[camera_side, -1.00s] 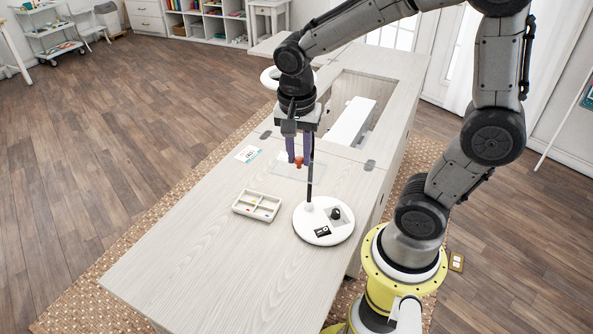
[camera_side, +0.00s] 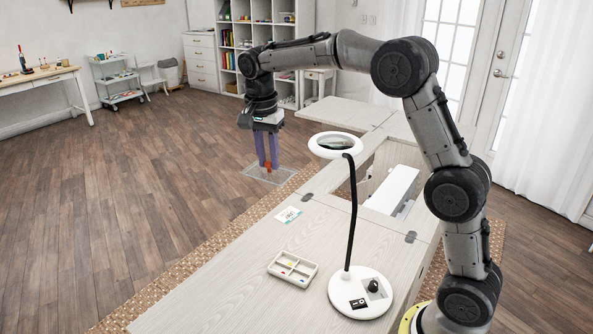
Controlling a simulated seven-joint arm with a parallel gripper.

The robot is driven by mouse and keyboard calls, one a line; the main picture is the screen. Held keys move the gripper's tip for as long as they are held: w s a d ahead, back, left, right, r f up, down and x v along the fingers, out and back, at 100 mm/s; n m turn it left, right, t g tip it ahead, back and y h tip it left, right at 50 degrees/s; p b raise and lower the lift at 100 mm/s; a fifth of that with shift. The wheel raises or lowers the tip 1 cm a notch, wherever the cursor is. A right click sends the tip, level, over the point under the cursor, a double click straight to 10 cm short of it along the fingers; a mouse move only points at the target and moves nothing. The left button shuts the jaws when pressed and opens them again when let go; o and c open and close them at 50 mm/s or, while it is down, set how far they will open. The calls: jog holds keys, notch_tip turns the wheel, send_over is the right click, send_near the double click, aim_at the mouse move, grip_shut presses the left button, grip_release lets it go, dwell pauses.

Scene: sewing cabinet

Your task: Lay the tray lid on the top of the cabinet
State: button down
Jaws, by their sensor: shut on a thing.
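My gripper (camera_side: 267,162) points straight down, its purple fingers shut on the small orange-red knob of the tray lid. The tray lid (camera_side: 256,176) is a thin, clear, nearly level plate that hangs under the fingers. In the picture it lies left of the cabinet (camera_side: 240,290), over the floor and the edge of the rug; its height is hard to judge. The open tray (camera_side: 292,268), a small beige box with compartments and a few coloured bits, sits on the pale wood cabinet top, apart from the lid.
A white magnifier lamp (camera_side: 358,292) stands right of the tray, its dark stem rising to a ring head (camera_side: 335,145). A card (camera_side: 288,214) lies near the cabinet's left edge. Behind is an opening with a white machine (camera_side: 392,190). The top's near left part is clear.

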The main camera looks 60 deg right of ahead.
jog(key=w+d+f, duration=0.2)
jog(key=w+f, duration=0.1)
jog(key=w, duration=0.6)
jog(key=f, duration=2.4)
jog(key=shift+w+a+f, duration=0.1)
jog(key=shift+a+f, duration=0.1)
jog(key=shift+f, duration=0.1)
jog(key=shift+f, duration=0.5)
dwell(1.2)
jog(key=c, duration=0.6)
grip_release()
notch_tip(320, 180, up, 14)
jog(key=a, duration=0.1)
jog(key=shift+s+a, duration=0.2)
jog(key=shift+a, duration=0.1)
jog(key=shift+f, duration=0.1)
